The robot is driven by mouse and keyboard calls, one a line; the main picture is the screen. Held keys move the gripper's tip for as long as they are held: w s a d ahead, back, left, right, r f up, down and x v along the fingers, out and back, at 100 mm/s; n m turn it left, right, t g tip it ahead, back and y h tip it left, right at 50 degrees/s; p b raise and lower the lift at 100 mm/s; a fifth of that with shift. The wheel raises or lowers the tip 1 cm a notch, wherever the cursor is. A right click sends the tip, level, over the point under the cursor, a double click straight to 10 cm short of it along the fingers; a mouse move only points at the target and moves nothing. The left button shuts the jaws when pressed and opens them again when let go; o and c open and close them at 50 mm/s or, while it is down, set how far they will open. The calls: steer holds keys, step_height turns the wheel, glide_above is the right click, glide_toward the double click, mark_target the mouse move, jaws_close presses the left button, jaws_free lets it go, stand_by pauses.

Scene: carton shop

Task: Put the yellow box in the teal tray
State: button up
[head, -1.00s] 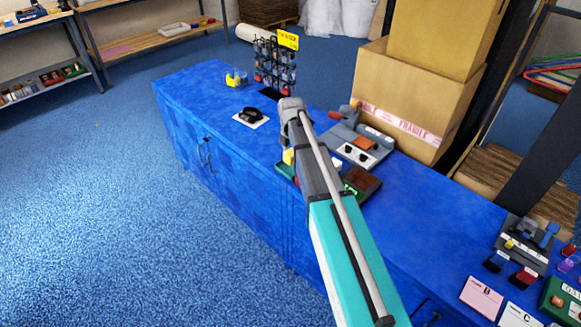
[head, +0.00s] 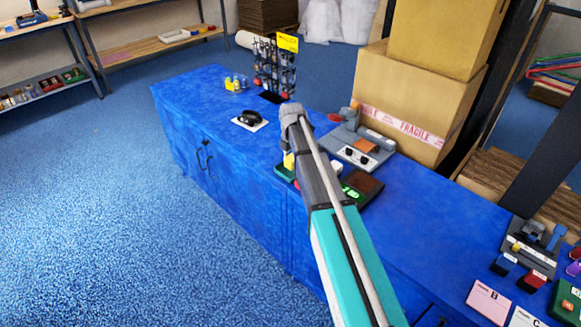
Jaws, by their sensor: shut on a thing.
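A small piece of the yellow box (head: 289,160) shows at the left edge of my arm, low on the blue counter; the rest is hidden by the arm. A dark teal tray (head: 283,172) shows just below it, also mostly covered. I cannot tell whether the box is inside the tray, touching it or held above it. My arm reaches up from the bottom, and its grey end (head: 292,113) is over the counter. My gripper's fingers are hidden behind the arm.
On the blue counter (head: 400,215) are a device with green digits (head: 350,191), a grey stand (head: 362,142), a black object on a white card (head: 250,117) and a rack with a yellow sign (head: 275,70). Large cartons (head: 405,100) stand behind. The counter's left part is mostly clear.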

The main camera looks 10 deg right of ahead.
mark_target(292, 158)
steer(key=shift+f+b, duration=0.9)
steer(key=shift+f, duration=0.3)
steer(key=shift+f, duration=0.15)
steer(key=o, duration=1.1)
steer(key=shift+o, duration=0.2)
steer(key=shift+r, duration=0.2)
step_height(292, 158, up, 12)
steer(key=p, duration=1.2)
steer(key=shift+s, duration=0.1)
